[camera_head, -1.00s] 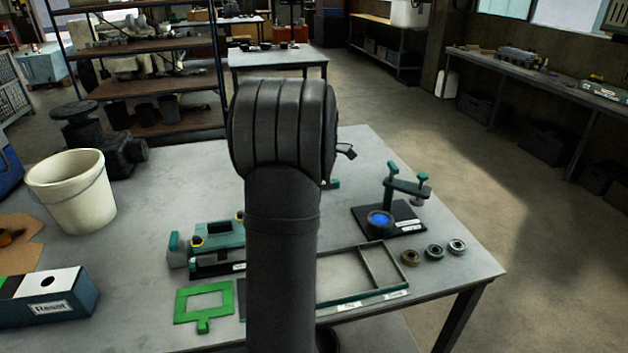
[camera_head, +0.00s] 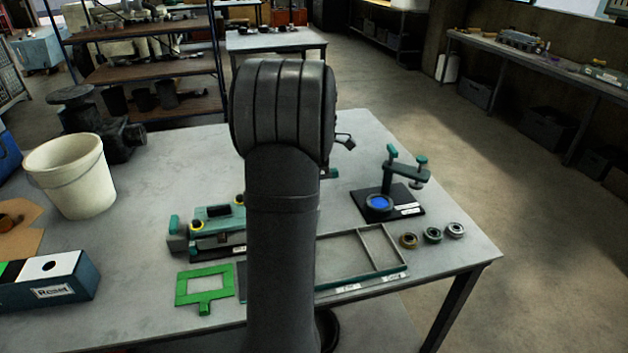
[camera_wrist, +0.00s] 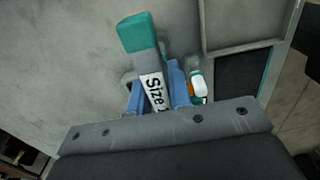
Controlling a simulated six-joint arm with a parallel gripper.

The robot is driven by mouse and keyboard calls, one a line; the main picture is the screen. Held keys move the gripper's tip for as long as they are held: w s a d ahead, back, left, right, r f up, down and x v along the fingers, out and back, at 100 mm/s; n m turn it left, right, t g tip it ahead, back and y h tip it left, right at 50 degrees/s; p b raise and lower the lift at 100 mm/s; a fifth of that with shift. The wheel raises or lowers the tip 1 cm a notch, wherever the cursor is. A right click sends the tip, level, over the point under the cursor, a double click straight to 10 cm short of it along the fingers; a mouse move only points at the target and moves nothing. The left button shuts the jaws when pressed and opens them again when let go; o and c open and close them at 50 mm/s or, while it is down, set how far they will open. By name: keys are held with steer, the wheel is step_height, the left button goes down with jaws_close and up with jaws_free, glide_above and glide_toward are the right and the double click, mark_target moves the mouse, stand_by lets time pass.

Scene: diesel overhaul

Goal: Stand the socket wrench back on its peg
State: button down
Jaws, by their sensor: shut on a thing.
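In the wrist view, my gripper (camera_wrist: 158,92) shows blue fingers shut on a grey bar with a teal end and a white "Size" label. This bar looks like the socket wrench (camera_wrist: 139,38); its lower end is hidden by the gripper body. A small teal, white and orange piece (camera_wrist: 198,84) shows just right of the fingers; I cannot tell what it is. In the head view, my own arm hides the gripper and the wrench. I cannot pick out the peg in either view.
On the grey bench (camera_head: 130,290) are a white bucket (camera_head: 72,180), a Reset box (camera_head: 62,285), a green frame (camera_head: 203,287), a teal fixture (camera_head: 215,222), a divided tray (camera_head: 388,250), a black-based stand (camera_head: 410,205) and three rings (camera_head: 432,235).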

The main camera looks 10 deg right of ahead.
steer(key=shift+f, duration=1.1)
steer(key=c, duration=0.7)
jaws_free()
steer(key=shift+r, duration=4.55)
